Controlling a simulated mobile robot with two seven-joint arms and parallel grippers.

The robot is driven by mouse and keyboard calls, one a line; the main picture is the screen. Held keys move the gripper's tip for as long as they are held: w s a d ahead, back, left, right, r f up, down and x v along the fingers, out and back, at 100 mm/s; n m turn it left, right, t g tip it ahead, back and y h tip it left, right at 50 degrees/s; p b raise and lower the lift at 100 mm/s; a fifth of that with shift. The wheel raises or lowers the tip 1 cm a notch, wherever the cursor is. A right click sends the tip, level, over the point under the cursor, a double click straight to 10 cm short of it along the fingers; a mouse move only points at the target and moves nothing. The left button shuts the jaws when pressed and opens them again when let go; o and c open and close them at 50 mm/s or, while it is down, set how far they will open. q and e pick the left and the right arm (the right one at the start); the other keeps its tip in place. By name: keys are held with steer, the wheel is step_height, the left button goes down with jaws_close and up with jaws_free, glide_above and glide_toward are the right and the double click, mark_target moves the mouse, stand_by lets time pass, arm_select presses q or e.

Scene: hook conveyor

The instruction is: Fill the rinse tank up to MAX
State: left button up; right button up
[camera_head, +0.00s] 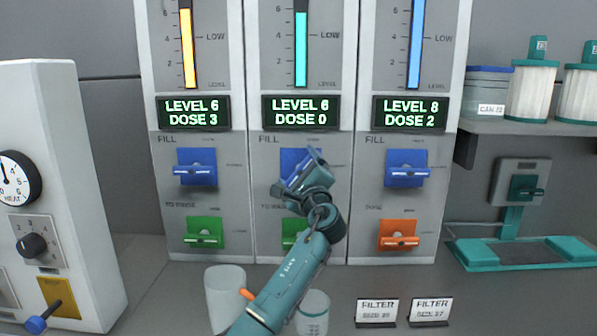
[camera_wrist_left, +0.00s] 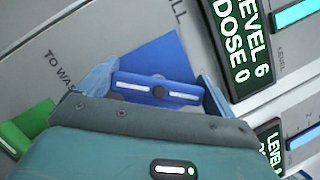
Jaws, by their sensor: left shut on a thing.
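Three dosing panels stand side by side, each with a level gauge, display, blue FILL handle and lower handle. My left gripper (camera_head: 305,176) is shut on the middle blue FILL handle (camera_wrist_left: 156,90), its fingers at either end. The middle display (camera_head: 301,112) reads LEVEL 6, DOSE 0; its gauge bar (camera_head: 301,50) is teal. The left display (camera_head: 194,112) reads LEVEL 6, DOSE 3, above a blue handle (camera_head: 196,168). The right display (camera_head: 408,113) reads LEVEL 8, DOSE 2. The gauge tops are cut off; no MAX mark shows. My right gripper is out of view.
Green handles (camera_head: 205,233) sit low on the left and middle panels, an orange one (camera_head: 398,236) on the right. A white control box (camera_head: 60,190) stands left. Cups (camera_head: 225,290) and filter cards (camera_head: 376,311) stand in front. Canisters (camera_head: 530,90) sit on the right shelf.

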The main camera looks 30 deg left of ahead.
arm_select(q)
steer(key=shift+f, duration=0.1)
steer(key=o, duration=0.7)
steer(key=shift+d, duration=0.1)
steer(key=v, duration=1.3)
steer(key=shift+b, duration=0.45)
steer(key=shift+s, duration=0.1)
